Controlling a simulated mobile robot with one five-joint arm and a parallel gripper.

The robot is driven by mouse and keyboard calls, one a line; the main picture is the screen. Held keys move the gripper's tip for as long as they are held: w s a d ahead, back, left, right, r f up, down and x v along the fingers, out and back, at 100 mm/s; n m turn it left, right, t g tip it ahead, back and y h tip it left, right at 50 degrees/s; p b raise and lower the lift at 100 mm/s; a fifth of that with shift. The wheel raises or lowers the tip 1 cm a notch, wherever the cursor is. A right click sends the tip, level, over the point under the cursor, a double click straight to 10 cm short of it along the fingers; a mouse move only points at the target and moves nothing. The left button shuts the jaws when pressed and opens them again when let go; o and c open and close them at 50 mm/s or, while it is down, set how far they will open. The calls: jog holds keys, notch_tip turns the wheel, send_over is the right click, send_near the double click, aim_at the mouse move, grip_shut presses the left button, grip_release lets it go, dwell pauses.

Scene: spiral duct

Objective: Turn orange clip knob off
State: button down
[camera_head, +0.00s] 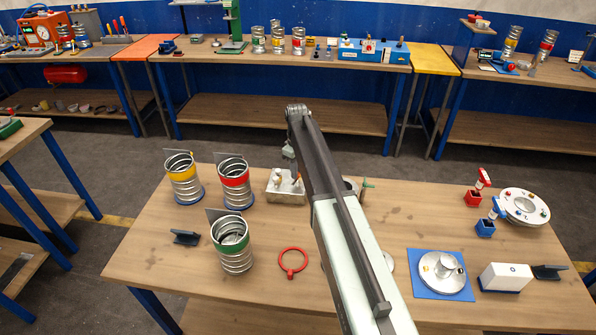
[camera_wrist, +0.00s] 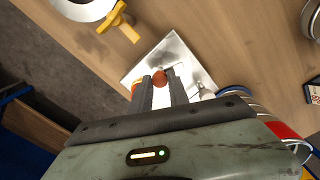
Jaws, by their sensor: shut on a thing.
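In the wrist view, my gripper (camera_wrist: 163,88) points down at a shiny metal tray (camera_wrist: 188,60). A round orange-red knob (camera_wrist: 159,77) sits between its two fingertips, and the fingers are closed on it. A second small orange piece (camera_wrist: 135,88) shows just left of the left finger. What lies under the knob is hidden by the fingers. In the head view, the metal tray (camera_head: 284,196) lies on the table, partly behind my arm, with small parts in it. My gripper is not clear there.
Banded spiral duct pieces, yellow (camera_head: 183,180), red (camera_head: 234,183) and green (camera_head: 231,246), stand left of the tray. A red ring (camera_head: 292,262) lies in front. A blue mat (camera_head: 440,284) with a metal part and a white dial (camera_head: 524,206) are to the right.

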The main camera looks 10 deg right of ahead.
jog(key=shift+s+n, duration=0.15)
jog(key=shift+n, duration=1.05)
jog(key=c, duration=1.3)
grip_release()
jog(key=shift+o, duration=0.2)
jog(key=shift+r, duration=0.1)
notch_tip(320, 180, up, 8)
jog(key=p, duration=0.8)
jog(key=shift+f, duration=0.2)
